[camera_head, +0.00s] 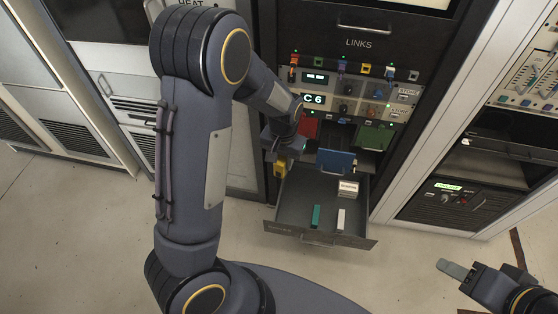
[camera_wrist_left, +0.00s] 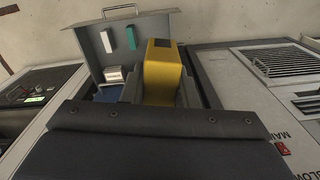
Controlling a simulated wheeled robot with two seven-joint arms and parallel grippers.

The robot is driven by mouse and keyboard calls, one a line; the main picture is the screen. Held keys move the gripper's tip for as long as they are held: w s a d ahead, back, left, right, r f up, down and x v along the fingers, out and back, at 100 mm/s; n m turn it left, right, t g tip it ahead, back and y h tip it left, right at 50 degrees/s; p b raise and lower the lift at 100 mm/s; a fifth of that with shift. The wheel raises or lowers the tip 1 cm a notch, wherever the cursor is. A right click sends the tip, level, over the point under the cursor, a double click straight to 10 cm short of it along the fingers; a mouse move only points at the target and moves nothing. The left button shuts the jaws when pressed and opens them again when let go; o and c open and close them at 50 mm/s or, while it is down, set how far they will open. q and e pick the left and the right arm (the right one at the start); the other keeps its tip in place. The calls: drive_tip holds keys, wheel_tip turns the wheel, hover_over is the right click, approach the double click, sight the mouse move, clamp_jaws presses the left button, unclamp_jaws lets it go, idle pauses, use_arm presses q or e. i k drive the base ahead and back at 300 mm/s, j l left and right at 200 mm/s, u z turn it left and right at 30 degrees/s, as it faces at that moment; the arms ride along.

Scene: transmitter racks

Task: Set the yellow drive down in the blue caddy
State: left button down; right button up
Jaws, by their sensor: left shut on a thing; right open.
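The yellow drive (camera_head: 281,168) is held in my left gripper (camera_head: 279,156), at the left side of the open drawer. In the left wrist view the yellow drive (camera_wrist_left: 165,72) stands up between the two fingers of the left gripper (camera_wrist_left: 160,94). The blue caddy (camera_head: 335,161) projects from the rack above the drawer, to the right of the drive and apart from it. A small blue part shows in the left wrist view, mostly hidden by the gripper. My right gripper (camera_head: 462,271) is open and empty at the lower right, away from the rack.
A red caddy (camera_head: 308,127) and a green caddy (camera_head: 374,137) sit at either side of the blue one. The open drawer (camera_head: 289,213) holds a green block (camera_head: 316,216), a white block (camera_head: 341,219) and a pale box (camera_head: 348,188). The floor in front is clear.

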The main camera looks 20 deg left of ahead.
sight(333, 155)
drive_tip(key=i+l+u, duration=0.25)
drive_tip(key=i+l, duration=0.15)
drive_tip(key=i+l+u, duration=0.25)
drive_tip(key=i+l, duration=0.1)
drive_tip(key=l, duration=0.1)
